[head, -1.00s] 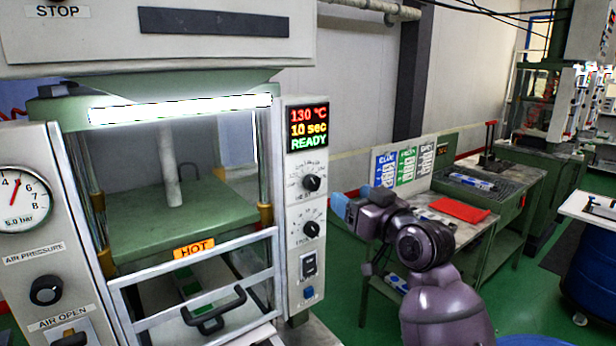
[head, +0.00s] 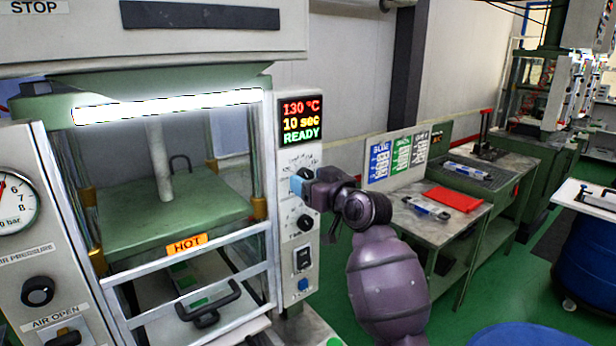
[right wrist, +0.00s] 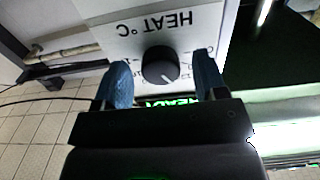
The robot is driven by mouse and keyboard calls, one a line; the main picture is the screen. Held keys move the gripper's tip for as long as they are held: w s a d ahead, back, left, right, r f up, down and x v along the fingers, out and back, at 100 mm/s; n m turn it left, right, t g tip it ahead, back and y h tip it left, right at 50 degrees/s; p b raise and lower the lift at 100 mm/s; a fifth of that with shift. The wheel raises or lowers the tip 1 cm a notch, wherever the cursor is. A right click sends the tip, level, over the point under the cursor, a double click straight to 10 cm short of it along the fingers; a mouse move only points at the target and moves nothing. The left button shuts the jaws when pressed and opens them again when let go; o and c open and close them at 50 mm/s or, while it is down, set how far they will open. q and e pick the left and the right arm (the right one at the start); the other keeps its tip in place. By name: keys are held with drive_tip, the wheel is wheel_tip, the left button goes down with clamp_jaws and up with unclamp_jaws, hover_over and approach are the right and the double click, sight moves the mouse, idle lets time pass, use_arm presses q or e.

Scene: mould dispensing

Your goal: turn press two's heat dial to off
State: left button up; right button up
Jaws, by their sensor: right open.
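The press (head: 290,230) has a narrow control panel on its right side. Its display (head: 301,119) reads 130 °C, 10 sec, READY. The black heat dial (right wrist: 160,65) sits under the HEAT °C label in the right wrist view, upside down there. In the head view the heat dial (head: 307,173) is partly covered by my right gripper (head: 300,186). My right gripper's blue fingers (right wrist: 158,82) are open, one on each side of the dial. I cannot tell whether they touch it. My left gripper is not in view.
A second black dial (head: 304,222), a rocker switch (head: 302,258) and a blue button (head: 303,285) lie lower on the panel. The press has a guard frame with a HOT label (head: 187,244). A workbench with a red cloth (head: 453,197) stands to the right.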

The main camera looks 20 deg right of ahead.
drive_tip(key=shift+w+a, duration=0.15)
drive_tip(key=shift+w, duration=0.3)
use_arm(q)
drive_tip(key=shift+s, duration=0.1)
use_arm(e)
drive_tip(key=c, duration=0.9)
